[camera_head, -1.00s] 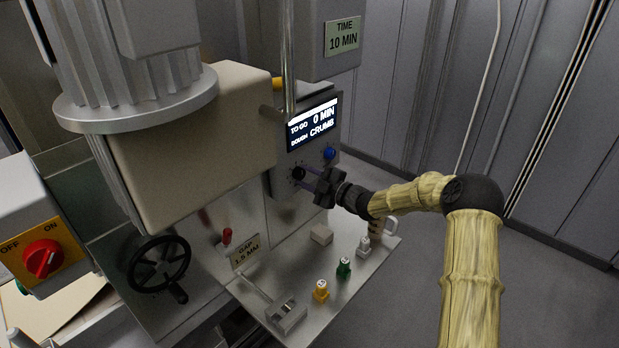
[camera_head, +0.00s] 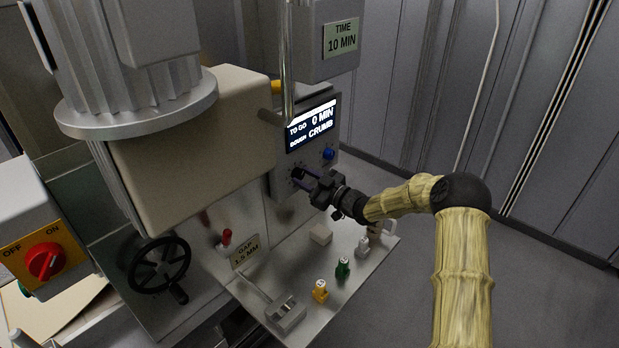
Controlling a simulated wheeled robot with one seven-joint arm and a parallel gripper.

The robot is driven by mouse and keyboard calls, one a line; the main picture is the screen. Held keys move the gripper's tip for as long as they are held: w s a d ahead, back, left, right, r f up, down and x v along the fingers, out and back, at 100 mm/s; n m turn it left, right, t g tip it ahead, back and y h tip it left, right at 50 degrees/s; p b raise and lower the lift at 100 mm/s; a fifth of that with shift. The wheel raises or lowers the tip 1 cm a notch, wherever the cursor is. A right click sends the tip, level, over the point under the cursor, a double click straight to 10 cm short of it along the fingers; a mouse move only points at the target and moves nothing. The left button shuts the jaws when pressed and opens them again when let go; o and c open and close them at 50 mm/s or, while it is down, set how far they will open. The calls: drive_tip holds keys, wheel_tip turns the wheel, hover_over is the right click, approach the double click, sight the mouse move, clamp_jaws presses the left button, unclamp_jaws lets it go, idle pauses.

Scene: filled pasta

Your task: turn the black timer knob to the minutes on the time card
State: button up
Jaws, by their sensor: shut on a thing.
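The black timer knob (camera_head: 298,173) sits on the grey control panel, below the display (camera_head: 312,124). The display reads "TO GO 0 MIN" and "DOUGH CRUMB". The time card (camera_head: 341,38) above reads "TIME 10 MIN". My gripper (camera_head: 306,178) reaches the panel from the right, its fingers shut around the knob. The knob's pointer is too small and too covered by the fingers to read.
A blue button (camera_head: 328,153) is on the panel right of the knob. Below, a steel shelf (camera_head: 335,290) bears a green-topped piece (camera_head: 343,267), a yellow one (camera_head: 320,290) and pale blocks. A handwheel (camera_head: 160,265) and red switch (camera_head: 44,262) stand left.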

drive_tip(key=m, duration=0.4)
drive_tip(key=m+p, duration=0.1)
drive_tip(key=m, duration=0.1)
drive_tip(key=shift+a+r+t, duration=0.2)
drive_tip(key=shift+r+t, duration=0.1)
drive_tip(key=shift+t, duration=0.1)
drive_tip(key=shift+m+t+p, duration=0.3)
drive_tip(key=shift+m+p, duration=0.15)
drive_tip(key=shift+m, duration=1.95)
drive_tip(key=o, duration=1)
drive_tip(key=shift+a+f, duration=0.1)
drive_tip(key=shift+f, duration=0.1)
drive_tip(key=shift+f, duration=0.1)
drive_tip(key=shift+s+d, duration=0.1)
drive_tip(key=shift+d, duration=0.15)
